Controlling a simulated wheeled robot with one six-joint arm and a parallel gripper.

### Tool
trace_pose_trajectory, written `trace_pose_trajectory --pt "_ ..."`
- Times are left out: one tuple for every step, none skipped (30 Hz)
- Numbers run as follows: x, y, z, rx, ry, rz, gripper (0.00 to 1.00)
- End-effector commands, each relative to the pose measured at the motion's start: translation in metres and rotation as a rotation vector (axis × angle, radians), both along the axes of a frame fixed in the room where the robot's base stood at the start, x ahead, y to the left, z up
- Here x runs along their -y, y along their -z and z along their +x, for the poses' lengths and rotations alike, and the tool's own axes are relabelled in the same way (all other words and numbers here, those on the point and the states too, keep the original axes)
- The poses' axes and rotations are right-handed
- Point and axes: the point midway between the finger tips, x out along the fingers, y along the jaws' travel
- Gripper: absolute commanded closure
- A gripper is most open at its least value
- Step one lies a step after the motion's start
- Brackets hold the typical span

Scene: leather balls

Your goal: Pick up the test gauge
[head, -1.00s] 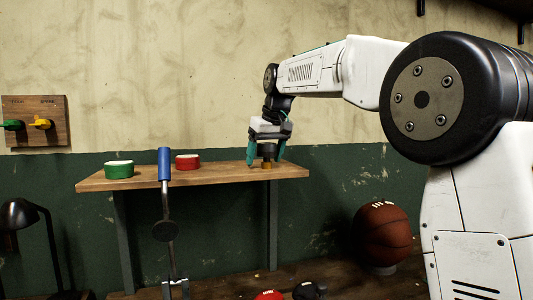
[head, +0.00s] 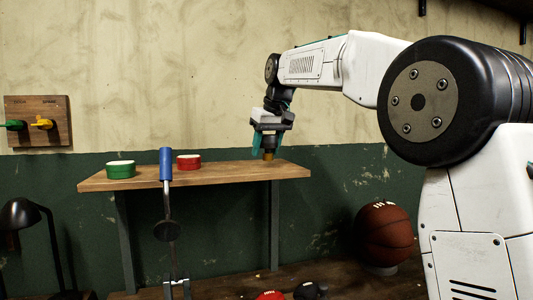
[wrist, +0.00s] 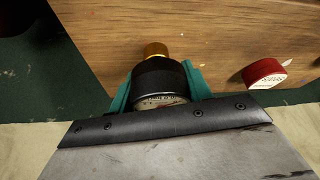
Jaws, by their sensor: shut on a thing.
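The test gauge is a black round body with a brass stem and a pale dial; in the wrist view its black body (wrist: 160,77) sits between the teal fingers of my gripper (wrist: 158,85). Its brass end points down toward the wooden shelf. In the head view the gauge (head: 268,156) shows small under my gripper (head: 268,146), near the right end of the shelf. My gripper is shut on it and holds it upright, seemingly a little above the wood. Most of the dial is hidden by the gripper's body.
A basketball (head: 384,235) is at lower right.

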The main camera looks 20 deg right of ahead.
Motion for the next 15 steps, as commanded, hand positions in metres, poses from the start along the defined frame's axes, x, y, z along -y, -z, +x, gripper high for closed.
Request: trace_pose_trajectory --pt "0.0 -0.007 0.001 0.003 0.0 0.0 0.71" --pt "0.0 -0.011 0.0 0.003 0.0 0.0 0.71" --pt "0.001 -0.015 -0.001 0.003 0.001 0.0 0.71" --pt "0.005 -0.014 -0.007 0.002 0.001 0.0 0.71" --pt "0.007 -0.014 -0.011 0.001 0.001 0.0 0.71" --pt "0.011 -0.015 -0.016 0.002 0.002 0.0 0.71" --pt "0.014 -0.015 -0.021 0.001 0.003 0.0 0.71" --pt "0.017 -0.016 -0.025 0.002 0.003 0.001 0.71" --pt "0.021 -0.017 -0.032 0.002 0.003 0.001 0.71" --pt "0.024 -0.017 -0.037 0.002 0.002 0.0 0.71" --pt "0.028 -0.018 -0.042 0.003 0.003 0.001 0.71" --pt "0.033 -0.019 -0.05 0.003 0.004 0.0 0.71" --pt "0.037 -0.02 -0.056 0.003 0.004 0.0 0.71" --pt "0.041 -0.02 -0.062 0.003 0.004 0.0 0.71" --pt "0.047 -0.021 -0.071 0.003 0.005 0.0 0.71"
